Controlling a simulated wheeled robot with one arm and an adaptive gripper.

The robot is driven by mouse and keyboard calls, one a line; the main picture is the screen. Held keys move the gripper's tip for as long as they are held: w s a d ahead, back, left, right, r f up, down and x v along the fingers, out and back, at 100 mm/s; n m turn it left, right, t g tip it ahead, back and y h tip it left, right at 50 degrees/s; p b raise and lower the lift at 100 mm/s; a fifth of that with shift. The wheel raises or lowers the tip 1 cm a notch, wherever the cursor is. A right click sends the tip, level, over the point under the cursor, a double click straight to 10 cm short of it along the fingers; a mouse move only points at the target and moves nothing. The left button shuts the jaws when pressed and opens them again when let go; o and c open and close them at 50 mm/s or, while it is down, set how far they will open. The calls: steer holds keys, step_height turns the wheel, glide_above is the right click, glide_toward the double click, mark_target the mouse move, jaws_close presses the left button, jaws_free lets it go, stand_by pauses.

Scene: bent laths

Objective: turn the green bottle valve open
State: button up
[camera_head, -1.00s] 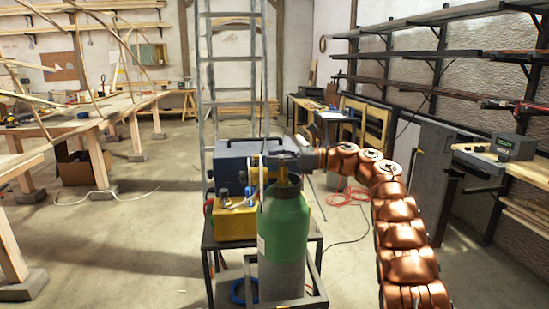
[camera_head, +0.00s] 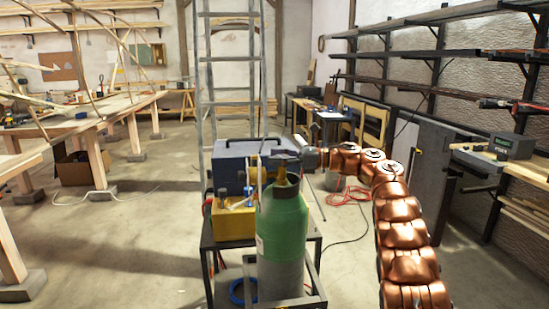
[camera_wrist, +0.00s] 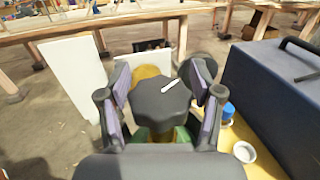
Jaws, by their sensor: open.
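The green bottle (camera_head: 283,225) stands upright in a dark metal cart, green above and grey below. Its valve (camera_wrist: 160,98) is a dark lobed knob with a white mark on top, seen from above in the wrist view. Brass shows beneath the knob in the head view. My gripper (camera_wrist: 160,92) is open, with one finger on each side of the knob; gaps seem to show between the pads and the knob. In the head view my gripper (camera_head: 284,160) is at the bottle's top and partly hides the valve.
A blue-grey box (camera_head: 235,165) and a yellow unit (camera_head: 233,222) stand on the cart close to the bottle. A ladder (camera_head: 229,110) rises behind. A wooden workbench (camera_head: 80,118) is at the left. Open floor lies left of the cart.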

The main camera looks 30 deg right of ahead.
steer(key=v, duration=1.1)
steer(key=shift+d, duration=0.1)
stand_by(0.6)
